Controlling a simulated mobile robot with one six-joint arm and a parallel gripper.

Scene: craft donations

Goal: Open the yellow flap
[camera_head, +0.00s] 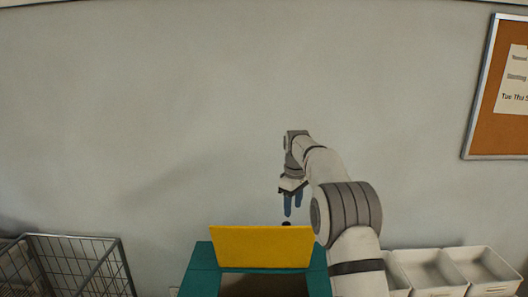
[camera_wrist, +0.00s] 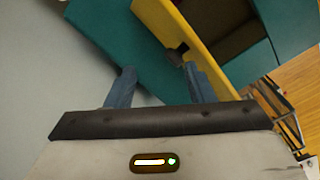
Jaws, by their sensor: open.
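The yellow flap (camera_head: 262,248) stands raised, close to upright, on the teal box (camera_head: 201,272) in the head view. A dark opening shows below and in front of it. A small dark knob (camera_head: 286,224) sits at the flap's top edge. In the wrist view the yellow flap (camera_wrist: 188,32) runs diagonally, with the dark knob (camera_wrist: 176,55) near the right finger. My gripper (camera_head: 292,206) is above and behind the flap's upper edge, pointing down. Its blue fingers (camera_wrist: 158,85) are apart with nothing seen between them. Whether the right finger touches the knob or flap, I cannot tell.
A wire basket (camera_head: 72,265) stands at the left. White bins (camera_head: 430,270) stand at the right, beyond my arm. A grey wall is behind, with a cork board (camera_head: 495,130) at the upper right. A wooden floor (camera_wrist: 300,95) shows in the wrist view.

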